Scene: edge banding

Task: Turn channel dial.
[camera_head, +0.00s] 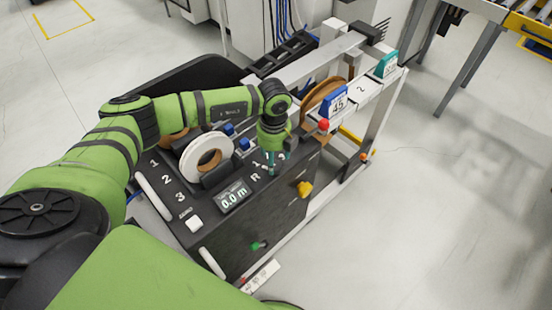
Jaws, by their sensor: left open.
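My left gripper (272,167) comes down from the green left arm onto the top of the dark machine, beside white markings that include an R. It is open, with its fingertips low over the panel at these markings. The channel dial cannot be made out clearly; the gripper covers the spot among the markings. I cannot tell whether the fingers touch anything. The machine's display (233,196) reads 0.0 m. My right gripper is not in view.
A white tape roll (206,158) stands left of the gripper, with numbers 1, 2 and 3 beyond it. A blue tag (334,102), a red knob (323,125), a yellow knob (304,188) and a teal tag (386,64) are to the right. Floor right is clear.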

